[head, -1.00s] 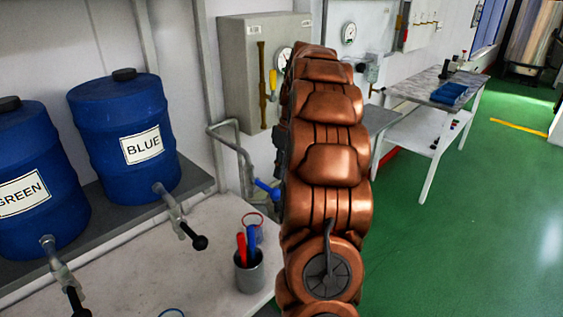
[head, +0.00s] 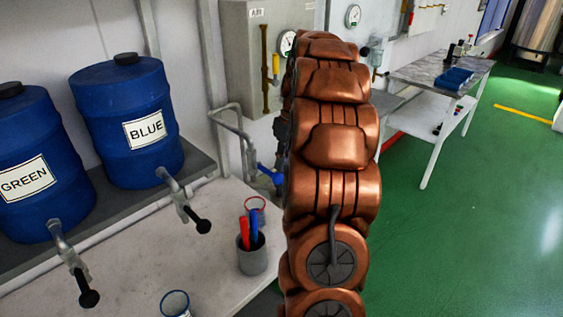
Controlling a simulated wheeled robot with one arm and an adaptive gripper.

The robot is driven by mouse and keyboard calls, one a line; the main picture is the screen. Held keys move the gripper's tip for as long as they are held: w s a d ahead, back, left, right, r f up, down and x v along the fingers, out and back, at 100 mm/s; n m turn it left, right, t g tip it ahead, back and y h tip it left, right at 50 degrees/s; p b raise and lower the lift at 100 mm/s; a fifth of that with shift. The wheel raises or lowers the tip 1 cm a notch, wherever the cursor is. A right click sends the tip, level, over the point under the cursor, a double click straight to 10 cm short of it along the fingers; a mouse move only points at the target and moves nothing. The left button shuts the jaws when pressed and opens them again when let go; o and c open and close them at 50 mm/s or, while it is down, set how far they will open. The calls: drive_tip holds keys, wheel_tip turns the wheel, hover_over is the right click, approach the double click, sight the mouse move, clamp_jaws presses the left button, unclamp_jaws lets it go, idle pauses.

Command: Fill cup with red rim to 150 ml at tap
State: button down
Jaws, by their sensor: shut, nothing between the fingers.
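The cup with the red rim (head: 255,204) stands on the pale bench (head: 215,210), right behind a grey holder (head: 252,261) that covers its lower part. The cup looks clear, and I cannot tell if anything is in it. A tap with a blue handle (head: 268,175) sits on a grey pipe beyond the bench, to the right of and behind the cup; my arm partly covers that area. My copper arm stands upright in the middle of the head view. My gripper is hidden behind it, with no fingertips showing.
Red and blue sticks stand in the holder. A blue-rimmed cup (head: 175,303) is at the bottom edge. Blue drums marked GREEN (head: 28,180) and BLUE (head: 143,128) have taps reaching over the bench. A side table (head: 420,78) stands back right. The green floor (head: 470,220) at right is clear.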

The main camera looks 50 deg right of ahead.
drive_tip(key=f+t+b, duration=0.1)
drive_tip(key=t+b, duration=0.1)
drive_tip(key=b, duration=0.3)
drive_tip(key=s+f+t+b, duration=0.1)
drive_tip(key=f+t+b, duration=0.1)
drive_tip(key=b, duration=0.4)
drive_tip(key=shift+f+n+t, duration=0.15)
drive_tip(key=shift+n+t, duration=0.15)
drive_tip(key=shift+t, duration=0.2)
idle(0.6)
drive_tip(key=shift+r, duration=0.8)
drive_tip(key=s+d+r+p, duration=0.1)
drive_tip(key=d+r, duration=0.4)
drive_tip(key=r, duration=0.7)
drive_tip(key=shift+d, duration=0.15)
idle(0.4)
